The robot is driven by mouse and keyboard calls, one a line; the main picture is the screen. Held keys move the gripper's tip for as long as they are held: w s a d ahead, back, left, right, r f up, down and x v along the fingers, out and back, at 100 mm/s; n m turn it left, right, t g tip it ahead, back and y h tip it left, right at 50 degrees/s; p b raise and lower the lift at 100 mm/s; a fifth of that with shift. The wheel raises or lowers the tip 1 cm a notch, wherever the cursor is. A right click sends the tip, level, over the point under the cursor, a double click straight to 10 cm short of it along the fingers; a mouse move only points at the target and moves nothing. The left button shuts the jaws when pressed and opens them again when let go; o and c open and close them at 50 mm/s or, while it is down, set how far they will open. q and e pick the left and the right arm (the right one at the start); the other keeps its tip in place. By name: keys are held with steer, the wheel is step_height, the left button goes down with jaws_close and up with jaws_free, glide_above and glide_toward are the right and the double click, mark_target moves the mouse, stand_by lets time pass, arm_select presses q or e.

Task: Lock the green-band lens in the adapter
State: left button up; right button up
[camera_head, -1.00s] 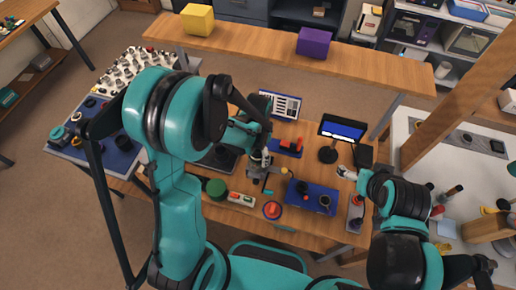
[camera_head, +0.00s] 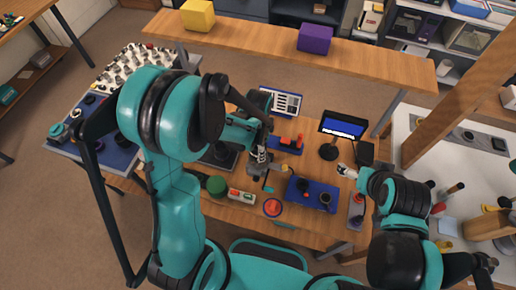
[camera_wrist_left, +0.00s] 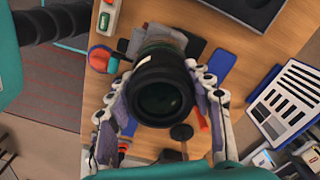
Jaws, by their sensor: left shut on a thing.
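My left gripper (camera_wrist_left: 163,105) is shut on a dark, round lens (camera_wrist_left: 160,92), its wide glass end facing the wrist camera. A dull greenish band (camera_wrist_left: 166,43) shows near its far end. In the head view my left gripper (camera_head: 260,162) is over the middle of the table, with the lens mostly hidden by the arm. A grey fixture (camera_wrist_left: 190,44), which may be the adapter, lies behind the lens in the wrist view; I cannot tell whether they touch. My right gripper (camera_head: 345,171) is apart, right of the blue tray; its finger opening is too small to judge.
The blue tray (camera_head: 299,203) holds dark round parts. A red-topped round piece (camera_head: 272,207), a green cylinder (camera_head: 216,186) and a small monitor (camera_head: 343,127) stand around the work area on the wooden table. A panel of slots (camera_wrist_left: 287,100) lies at right in the wrist view.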

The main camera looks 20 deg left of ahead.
arm_select(q)
steer(key=shift+m+b, duration=0.3)
steer(key=shift+m, duration=1)
steer(key=shift+m+b, duration=0.3)
steer(key=shift+m, duration=1)
